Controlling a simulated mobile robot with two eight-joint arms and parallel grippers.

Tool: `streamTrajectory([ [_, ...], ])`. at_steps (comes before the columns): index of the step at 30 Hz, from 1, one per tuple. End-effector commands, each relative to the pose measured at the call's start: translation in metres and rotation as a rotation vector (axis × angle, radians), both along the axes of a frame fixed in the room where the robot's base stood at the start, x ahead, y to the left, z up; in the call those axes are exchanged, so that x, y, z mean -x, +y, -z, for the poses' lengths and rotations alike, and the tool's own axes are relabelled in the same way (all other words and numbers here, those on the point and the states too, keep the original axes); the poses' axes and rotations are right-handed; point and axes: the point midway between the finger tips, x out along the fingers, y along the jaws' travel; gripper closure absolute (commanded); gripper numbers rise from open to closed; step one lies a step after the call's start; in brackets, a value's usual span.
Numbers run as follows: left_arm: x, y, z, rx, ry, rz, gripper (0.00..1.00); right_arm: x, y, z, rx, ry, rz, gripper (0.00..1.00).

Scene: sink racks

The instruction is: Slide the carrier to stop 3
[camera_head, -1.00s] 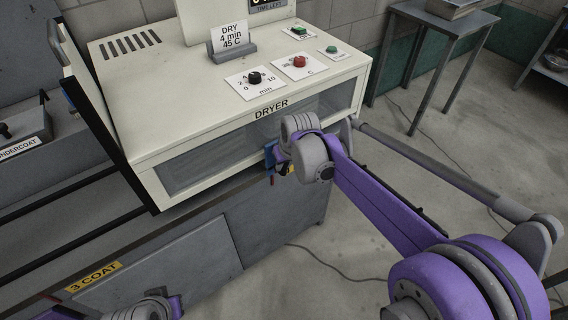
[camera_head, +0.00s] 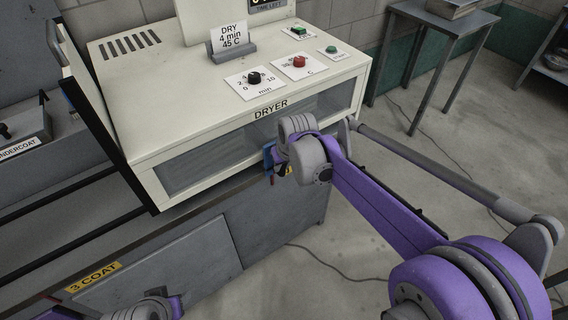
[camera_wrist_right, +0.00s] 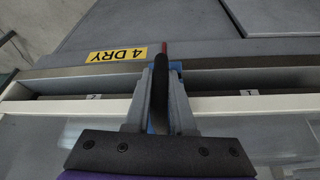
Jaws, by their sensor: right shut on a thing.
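My right gripper (camera_head: 275,160) is at the front lower edge of the dryer. In the right wrist view its jaws (camera_wrist_right: 160,92) are shut on a dark upright handle (camera_wrist_right: 160,75) with a red tip. Blue parts (camera_wrist_right: 174,68) show beside the handle; it seems to belong to the carrier, whose body is mostly hidden. The handle stands near the yellow "4 DRY" label (camera_wrist_right: 130,54) on the front ledge. The yellow "3 COAT" label (camera_head: 93,277) is at lower left in the head view.
The cream dryer (camera_head: 190,120) with its knobs and a "DRY 4 min 45 C" card (camera_head: 231,38) stands behind the gripper. A dark rail (camera_head: 75,235) runs along the bench front toward lower left. A grey table (camera_head: 440,28) stands at upper right.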

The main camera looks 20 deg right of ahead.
Motion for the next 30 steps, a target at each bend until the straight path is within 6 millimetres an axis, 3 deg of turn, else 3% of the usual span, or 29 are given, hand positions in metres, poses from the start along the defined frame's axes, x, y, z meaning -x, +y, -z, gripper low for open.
streamTrajectory([
  [8,0.0,0.0,-0.001,0.0,0.0,0.0,0.5,0.019,0.051,0.0,-0.005,0.002,-0.012,1.0],
  [30,-0.001,0.0,-0.007,0.0,-0.002,0.0,0.5,0.09,0.245,0.0,-0.004,0.003,-0.01,1.0],
])
